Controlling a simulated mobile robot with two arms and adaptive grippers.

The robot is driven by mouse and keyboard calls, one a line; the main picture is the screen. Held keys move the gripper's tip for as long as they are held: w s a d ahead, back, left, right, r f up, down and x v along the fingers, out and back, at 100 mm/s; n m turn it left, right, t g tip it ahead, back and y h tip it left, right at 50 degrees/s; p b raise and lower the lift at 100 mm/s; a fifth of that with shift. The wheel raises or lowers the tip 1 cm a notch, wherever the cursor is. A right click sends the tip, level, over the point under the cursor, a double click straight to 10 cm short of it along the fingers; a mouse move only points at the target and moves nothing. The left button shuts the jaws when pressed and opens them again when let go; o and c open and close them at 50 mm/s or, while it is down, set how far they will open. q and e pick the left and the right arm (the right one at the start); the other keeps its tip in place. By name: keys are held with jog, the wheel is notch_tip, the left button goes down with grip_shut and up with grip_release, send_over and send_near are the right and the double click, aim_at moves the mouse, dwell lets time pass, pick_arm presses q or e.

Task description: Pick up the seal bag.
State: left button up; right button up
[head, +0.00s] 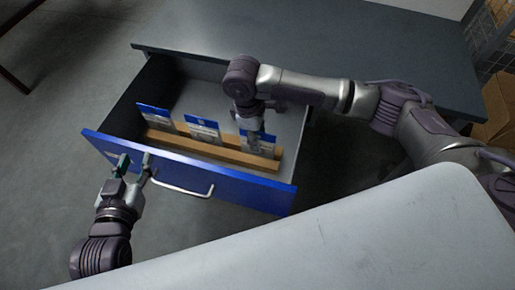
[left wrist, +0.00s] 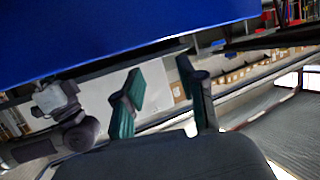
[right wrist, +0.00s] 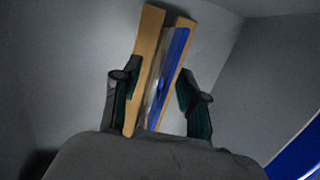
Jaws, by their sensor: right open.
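Three flat bags with blue tops stand in a slotted wooden rack (head: 210,146) inside the open drawer: a left bag (head: 153,113), a middle bag (head: 201,125) and a right bag (head: 266,143). I cannot read which is the seal bag. My right gripper (head: 254,130) is open, pointing down at the right bag and partly covering it. In the right wrist view its fingers (right wrist: 157,88) are apart on either side of the wooden strips, with a blue and clear bag (right wrist: 178,52) between the strips. My left gripper (head: 135,164) is open and empty at the drawer front's left part.
The blue drawer front (head: 240,184) has a metal handle (head: 185,191), just right of my left gripper. The drawer walls stand around the rack, with bare drawer floor behind it. A dark worktop (head: 330,45) lies behind. Cardboard boxes (head: 497,105) stand at the right edge.

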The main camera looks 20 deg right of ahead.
jog(key=f, duration=0.1)
jog(key=f+b, duration=0.1)
jog(key=f, duration=0.1)
jog(key=shift+s+d+f, duration=0.1)
jog(key=shift+s, duration=0.1)
jog(key=shift+f, duration=0.2)
pick_arm(q)
notch_tip(320, 180, up, 7)
jog(key=w+d+t+h, duration=0.1)
jog(key=t, duration=0.3)
jog(key=shift+w+d+t+h, duration=0.25)
jog(key=shift+t+h, duration=0.05)
pick_arm(e)
grip_shut()
